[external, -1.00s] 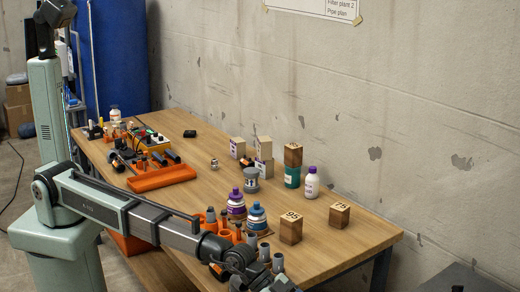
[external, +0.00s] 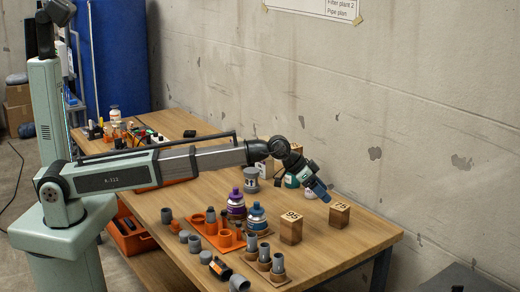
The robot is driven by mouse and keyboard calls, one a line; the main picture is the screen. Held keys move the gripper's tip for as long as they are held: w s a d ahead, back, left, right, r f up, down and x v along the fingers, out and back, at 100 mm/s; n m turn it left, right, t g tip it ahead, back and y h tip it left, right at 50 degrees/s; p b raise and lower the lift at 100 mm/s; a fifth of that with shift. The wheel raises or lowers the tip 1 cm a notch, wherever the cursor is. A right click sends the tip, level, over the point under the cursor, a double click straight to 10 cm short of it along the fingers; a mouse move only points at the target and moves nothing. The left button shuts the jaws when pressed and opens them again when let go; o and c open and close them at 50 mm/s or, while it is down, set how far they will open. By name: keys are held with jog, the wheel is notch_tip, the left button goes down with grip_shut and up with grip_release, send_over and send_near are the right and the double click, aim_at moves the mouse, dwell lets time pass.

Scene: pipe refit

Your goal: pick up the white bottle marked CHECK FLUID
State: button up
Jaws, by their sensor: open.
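A white bottle (external: 309,194) stands on the right part of the workbench, near the wall. Earlier it showed a purple cap and a label; now my arm's end hides most of it. The label is too small to read as CHECK FLUID. My gripper (external: 323,196) is open, tilted down and to the right, just in front of or above the bottle. I cannot tell whether it touches the bottle or whether the bottle lies between the fingers. Another pale bottle (external: 115,114) with an orange band stands at the bench's far left end.
Wooden block 75 (external: 340,215) stands close to the right of my gripper, and block 95 (external: 291,229) nearer the front. A teal can (external: 291,181) is partly hidden behind my wrist. Purple-capped (external: 236,202) and blue-capped (external: 257,217) bottles stand left, beside an orange holder (external: 212,238). The right bench corner is clear.

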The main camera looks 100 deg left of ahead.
jog(key=s+a+r+n+g+y, duration=0.15)
jog(key=s+a, duration=0.35)
jog(key=a, duration=0.7)
jog(key=s+a+r+n+g+y, duration=0.1)
jog(key=s+a+n+g, duration=0.3)
jog(key=a, duration=0.8)
jog(key=shift+m+t, duration=0.75)
jog(key=shift+t, duration=0.1)
jog(key=x, duration=0.5)
jog(key=s+x, duration=0.1)
jog(key=x, duration=0.2)
jog(key=shift+w+a+f, duration=0.1)
jog(key=shift+a+f, duration=0.1)
jog(key=shift+f, duration=0.05)
jog(key=shift+x, duration=2.75)
jog(key=shift+f, duration=0.1)
jog(key=c, duration=1.2)
